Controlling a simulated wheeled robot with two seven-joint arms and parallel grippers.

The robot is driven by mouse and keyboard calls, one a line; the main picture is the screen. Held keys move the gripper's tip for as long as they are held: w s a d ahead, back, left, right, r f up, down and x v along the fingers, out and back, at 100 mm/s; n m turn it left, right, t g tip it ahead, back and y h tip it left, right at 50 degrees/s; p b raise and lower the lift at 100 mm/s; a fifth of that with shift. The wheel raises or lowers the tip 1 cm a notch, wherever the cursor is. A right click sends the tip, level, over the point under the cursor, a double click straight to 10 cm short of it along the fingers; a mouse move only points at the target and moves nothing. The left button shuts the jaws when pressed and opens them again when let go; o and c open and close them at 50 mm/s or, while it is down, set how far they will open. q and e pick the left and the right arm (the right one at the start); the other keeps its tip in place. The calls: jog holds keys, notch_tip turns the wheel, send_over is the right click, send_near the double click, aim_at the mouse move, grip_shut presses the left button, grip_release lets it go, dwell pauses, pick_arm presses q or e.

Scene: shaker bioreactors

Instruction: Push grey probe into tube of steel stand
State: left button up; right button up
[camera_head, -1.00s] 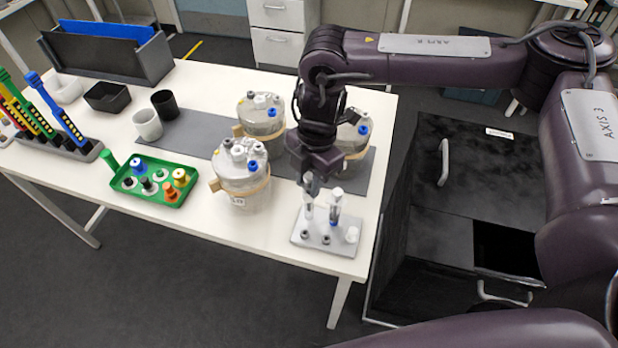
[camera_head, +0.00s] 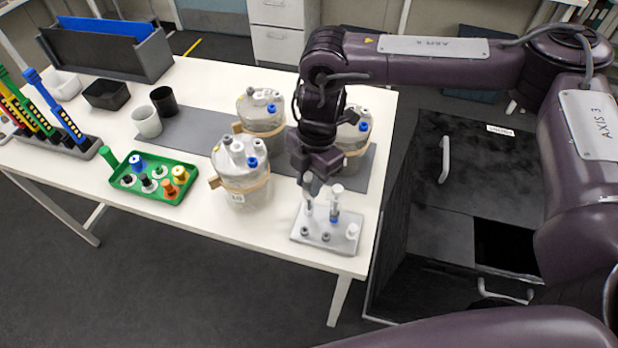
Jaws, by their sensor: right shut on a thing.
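The steel stand (camera_head: 341,243) is a flat light-grey plate near the table's front right corner, with small sockets and upright tubes. My right gripper (camera_head: 309,193) points down over its back left part and is shut on the grey probe. The probe (camera_head: 308,207) shows only as a short pale piece under the fingertips, in line with the stand's back left tube. I cannot tell how deep it sits. A white-capped probe with a blue band (camera_head: 335,205) stands upright just to the right. My left gripper is not in view.
Several clear lidded vessels (camera_head: 241,178) stand on a grey mat left of and behind my gripper. A green tray (camera_head: 118,198) with coloured caps, two cups (camera_head: 147,122) and a rack of coloured tools (camera_head: 62,146) are farther left. A black cabinet (camera_head: 455,215) stands right of the table.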

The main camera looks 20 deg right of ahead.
jog(key=shift+f+b, duration=0.3)
jog(key=shift+f, duration=0.3)
dwell(0.3)
jog(key=o, duration=1.1)
jog(key=r, duration=0.5)
jog(key=d+r, duration=0.1)
jog(key=r, duration=0.1)
jog(key=shift+w+r+b, duration=0.25)
jog(key=shift+r+b, duration=0.15)
